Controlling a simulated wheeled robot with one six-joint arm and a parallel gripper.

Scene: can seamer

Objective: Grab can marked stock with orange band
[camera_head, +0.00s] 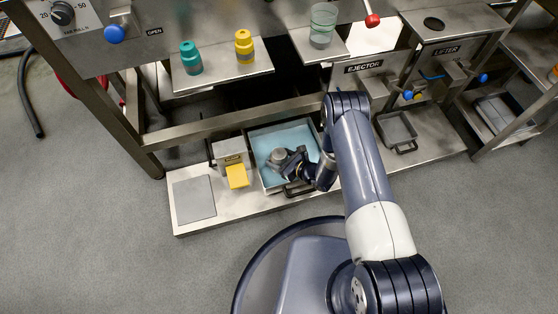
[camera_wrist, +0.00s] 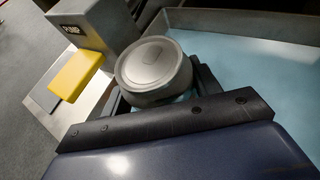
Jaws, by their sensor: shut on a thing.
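A grey can with a round metal lid (camera_head: 279,156) is in the drawer-like tray (camera_head: 262,183) with a light blue floor. In the wrist view the can (camera_wrist: 152,66) sits between the dark fingers of my gripper (camera_wrist: 157,98). My gripper (camera_head: 292,162) is shut on the can's sides, low inside the tray. Most of the can's side is hidden by the fingers, and I see no orange band or readable mark on it. I cannot tell whether the can touches the tray floor.
A yellow pedal (camera_head: 237,176) on a PUMP box (camera_head: 229,151) stands left of the tray. On shelves above are a teal container (camera_head: 191,58), a yellow container (camera_head: 244,46) and a clear beaker (camera_head: 322,26). An empty grey tray (camera_head: 397,130) is to the right.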

